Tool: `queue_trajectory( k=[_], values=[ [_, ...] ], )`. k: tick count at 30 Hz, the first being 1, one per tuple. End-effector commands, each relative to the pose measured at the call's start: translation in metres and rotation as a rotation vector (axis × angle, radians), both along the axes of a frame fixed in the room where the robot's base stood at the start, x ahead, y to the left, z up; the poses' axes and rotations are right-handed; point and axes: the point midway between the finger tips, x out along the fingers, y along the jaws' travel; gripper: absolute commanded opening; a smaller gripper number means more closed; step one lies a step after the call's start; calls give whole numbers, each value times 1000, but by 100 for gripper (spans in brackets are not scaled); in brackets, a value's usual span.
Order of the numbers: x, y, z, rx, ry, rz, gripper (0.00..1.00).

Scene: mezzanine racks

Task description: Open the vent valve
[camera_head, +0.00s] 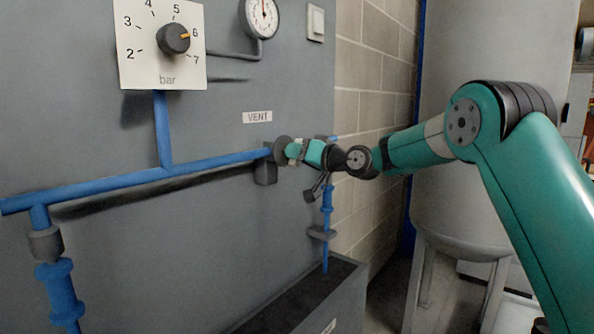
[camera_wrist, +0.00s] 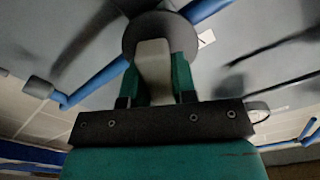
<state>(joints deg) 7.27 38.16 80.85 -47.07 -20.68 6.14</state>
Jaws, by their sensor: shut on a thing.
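The vent valve (camera_head: 281,149) sits on the blue pipe below the VENT label (camera_head: 257,117) in the head view. In the wrist view its round dark grey body (camera_wrist: 131,38) lies straight ahead against the panel. My gripper (camera_head: 297,151) is at the valve, reaching in from the right. In the wrist view the teal fingers of my gripper (camera_wrist: 158,68) are on both sides of a pale grey handle (camera_wrist: 153,62) and shut on it. My gripper hides much of the handle in the head view, so I cannot tell how far it is turned.
Blue pipes (camera_head: 105,183) run along the grey panel (camera_head: 110,265). A bar dial with a black knob (camera_head: 174,38) is at upper left, beside a pressure gauge (camera_head: 262,16). A trough (camera_head: 345,295) stands below. A large grey tank (camera_head: 460,205) is at right.

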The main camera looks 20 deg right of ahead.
Motion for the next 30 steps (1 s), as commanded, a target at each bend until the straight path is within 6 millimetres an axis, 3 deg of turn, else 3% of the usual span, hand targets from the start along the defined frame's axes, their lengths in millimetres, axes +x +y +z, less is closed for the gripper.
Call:
queue_trajectory(
  k=[1,15,30],
  values=[
    [0,0,-6,-36,-29,0,2],
    [0,0,-3,-312,-228,1,2],
    [0,1,0,-395,-287,1,2]
  ],
)
